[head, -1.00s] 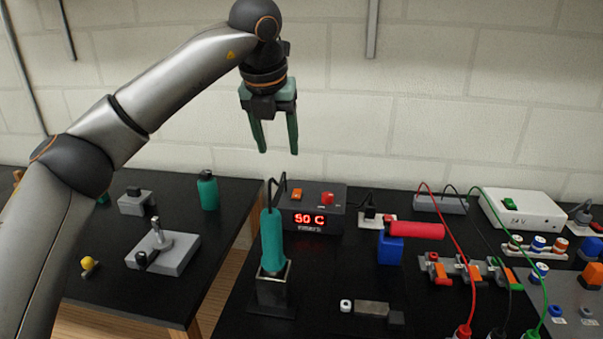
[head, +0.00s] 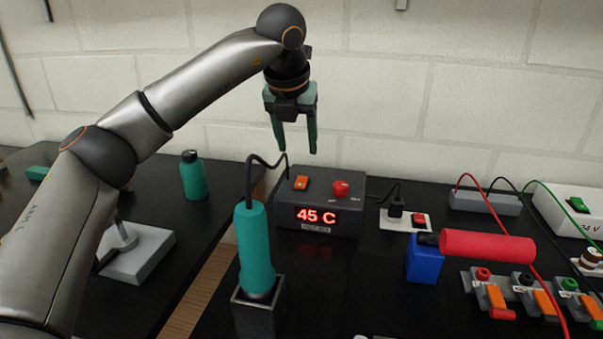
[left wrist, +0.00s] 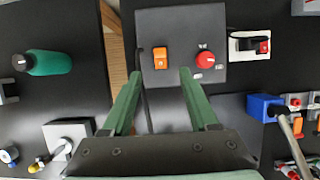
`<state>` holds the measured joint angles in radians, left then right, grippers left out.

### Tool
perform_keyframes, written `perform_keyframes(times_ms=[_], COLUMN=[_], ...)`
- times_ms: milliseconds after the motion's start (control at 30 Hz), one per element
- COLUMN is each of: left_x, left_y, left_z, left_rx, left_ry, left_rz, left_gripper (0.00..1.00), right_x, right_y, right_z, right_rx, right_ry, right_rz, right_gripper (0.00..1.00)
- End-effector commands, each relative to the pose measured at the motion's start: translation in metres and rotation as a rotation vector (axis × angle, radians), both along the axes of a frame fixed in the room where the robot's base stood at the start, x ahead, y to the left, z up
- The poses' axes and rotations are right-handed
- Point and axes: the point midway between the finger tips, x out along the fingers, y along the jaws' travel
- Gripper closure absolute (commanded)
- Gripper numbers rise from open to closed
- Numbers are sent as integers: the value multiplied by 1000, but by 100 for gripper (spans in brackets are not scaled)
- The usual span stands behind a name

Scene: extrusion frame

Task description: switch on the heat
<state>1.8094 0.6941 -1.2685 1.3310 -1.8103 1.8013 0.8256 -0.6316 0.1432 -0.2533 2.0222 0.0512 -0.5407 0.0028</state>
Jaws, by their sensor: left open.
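The heat station is a dark grey box (head: 326,205) with a red display reading 45 C. On its top are an orange rocker switch (head: 302,183) and a red knob (head: 341,188). In the left wrist view the orange switch (left wrist: 160,58) lies ahead between my fingers, and the red knob (left wrist: 205,60) is to its right. A teal-handled iron (head: 256,250) stands in a metal holder (head: 240,298), its black cable running to the box. My left gripper (head: 297,150) is open and empty, pointing down above the box, apart from it. My right gripper is not in view.
A wall outlet plate with a red switch (head: 419,220) and a black plug lies right of the box. A blue block (head: 425,257) with a red cylinder (head: 487,245) stands nearer. A green bottle (head: 193,176) stands on the left table. A gap separates the tables.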

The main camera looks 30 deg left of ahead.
Motion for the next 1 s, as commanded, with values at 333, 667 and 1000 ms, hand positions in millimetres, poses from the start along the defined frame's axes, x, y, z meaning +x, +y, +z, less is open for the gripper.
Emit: perform_keyframes(times_ms=[333,667,1000], left_x=[25,33,33], left_y=[7,8,8], left_z=[-64,-83,-83], left_rx=[1,0,0], left_ry=[2,0,0], left_rz=[-1,-1,-1], left_gripper=[40,40,56], right_x=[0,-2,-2], right_y=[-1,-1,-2], right_z=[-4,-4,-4], right_rx=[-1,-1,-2], right_ry=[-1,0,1], right_rz=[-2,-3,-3], right_gripper=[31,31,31])
